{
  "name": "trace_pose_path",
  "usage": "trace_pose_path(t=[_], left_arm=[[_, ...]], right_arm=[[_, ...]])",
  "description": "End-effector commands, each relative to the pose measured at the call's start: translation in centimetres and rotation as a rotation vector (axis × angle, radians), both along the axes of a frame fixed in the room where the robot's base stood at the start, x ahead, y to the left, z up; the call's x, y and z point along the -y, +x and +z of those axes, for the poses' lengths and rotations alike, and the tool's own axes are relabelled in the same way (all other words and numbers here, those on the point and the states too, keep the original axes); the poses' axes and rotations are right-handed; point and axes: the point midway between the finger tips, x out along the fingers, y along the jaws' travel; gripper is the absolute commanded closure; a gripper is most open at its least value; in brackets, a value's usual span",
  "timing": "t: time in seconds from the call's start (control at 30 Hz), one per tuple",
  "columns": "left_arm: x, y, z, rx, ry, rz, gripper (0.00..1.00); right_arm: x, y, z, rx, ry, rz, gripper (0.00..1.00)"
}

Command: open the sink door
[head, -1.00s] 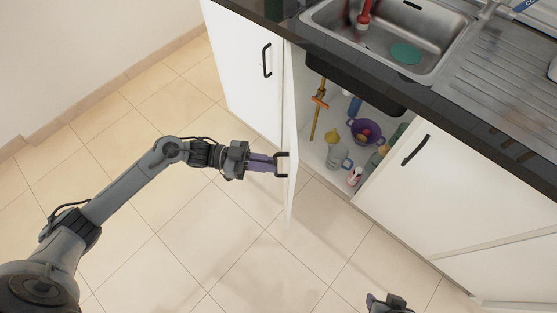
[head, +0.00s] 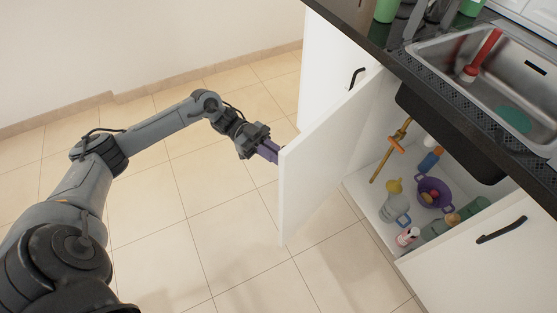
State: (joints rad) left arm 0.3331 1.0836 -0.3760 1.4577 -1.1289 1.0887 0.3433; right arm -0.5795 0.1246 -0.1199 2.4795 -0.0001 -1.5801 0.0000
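The white sink door (head: 325,165) stands swung wide open from the cabinet below the sink. Its outer face is turned away to the left, so its handle is hidden. My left gripper (head: 268,150) is at that outer face near the door's free edge. Its purple fingers look close together, with their tips hidden behind the door. The fingers were at the handle in the earlier view and have travelled with the door, so they appear shut on it. My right gripper is not in view.
The open cabinet holds a purple colander (head: 434,192), a grey watering can (head: 394,208) and several bottles. The sink (head: 490,75) and dark counter edge are above. A neighbouring white door (head: 325,70) is closed. The tiled floor (head: 220,225) is clear.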

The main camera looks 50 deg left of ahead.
Motion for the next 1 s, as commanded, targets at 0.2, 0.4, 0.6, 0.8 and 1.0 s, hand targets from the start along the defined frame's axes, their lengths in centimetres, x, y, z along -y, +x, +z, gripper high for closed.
trace_pose_path(t=[0.2, 0.4, 0.6, 0.8, 1.0], left_arm=[[-0.1, 0.2, -0.4, -0.001, 0.009, 0.01, 1.0], [-0.1, 0.2, -0.4, -0.001, 0.007, 0.009, 0.68], [0.0, 0.1, -0.3, -0.001, 0.005, 0.006, 0.62], [-0.3, 0.1, -0.2, -0.001, 0.005, 0.004, 0.62], [-2.1, 0.0, -0.2, 0.001, 0.007, 0.005, 0.62]], right_arm=[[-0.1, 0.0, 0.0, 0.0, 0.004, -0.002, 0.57], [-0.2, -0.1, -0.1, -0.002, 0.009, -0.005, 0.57], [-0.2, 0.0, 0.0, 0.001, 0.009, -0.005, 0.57], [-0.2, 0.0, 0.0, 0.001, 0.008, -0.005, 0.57], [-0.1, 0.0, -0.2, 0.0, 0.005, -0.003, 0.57]])
